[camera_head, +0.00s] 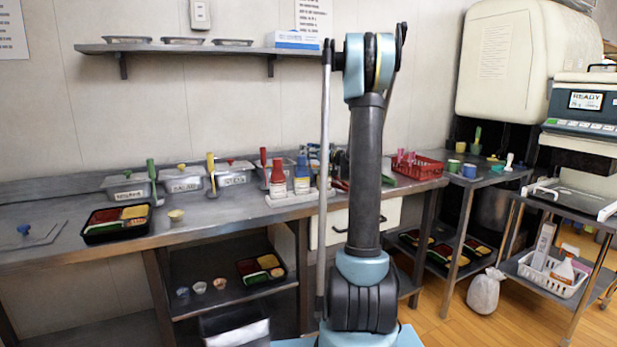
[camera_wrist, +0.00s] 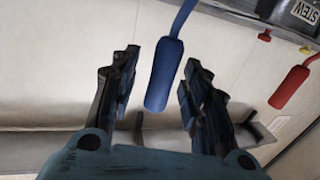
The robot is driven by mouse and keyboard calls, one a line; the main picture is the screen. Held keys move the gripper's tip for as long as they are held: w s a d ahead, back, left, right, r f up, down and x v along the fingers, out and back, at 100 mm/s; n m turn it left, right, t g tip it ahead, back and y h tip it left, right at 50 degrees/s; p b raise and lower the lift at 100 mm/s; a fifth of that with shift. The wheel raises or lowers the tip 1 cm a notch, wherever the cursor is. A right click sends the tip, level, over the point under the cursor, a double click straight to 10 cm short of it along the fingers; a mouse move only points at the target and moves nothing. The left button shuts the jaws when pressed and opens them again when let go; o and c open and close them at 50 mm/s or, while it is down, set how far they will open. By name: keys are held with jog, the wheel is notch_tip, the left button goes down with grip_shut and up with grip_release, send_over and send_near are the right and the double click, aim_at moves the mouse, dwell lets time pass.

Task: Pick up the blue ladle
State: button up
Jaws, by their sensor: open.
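In the wrist view, the blue ladle's thick handle (camera_wrist: 163,78) lies between the two dark fingers of my gripper (camera_wrist: 160,66). Its thinner shaft runs up and out of the top of the picture, so the ladle's bowl is out of view. The fingers are open, with a visible gap on both sides of the handle. I cannot tell how deep the handle sits between them. In the head view my arm's upright link covers the middle of the counter, and I cannot pick out the blue ladle or gripper there.
A red-handled ladle (camera_wrist: 292,86) is right of my gripper, and a container labelled STEW (camera_wrist: 303,14) is at upper right. In the head view, lidded containers (camera_head: 185,178), sauce bottles (camera_head: 278,180) and a black bento tray (camera_head: 90,237) stand on the counter (camera_head: 215,222). A shelf (camera_head: 190,48) hangs above.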

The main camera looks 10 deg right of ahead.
grip_shut()
dwell(0.3)
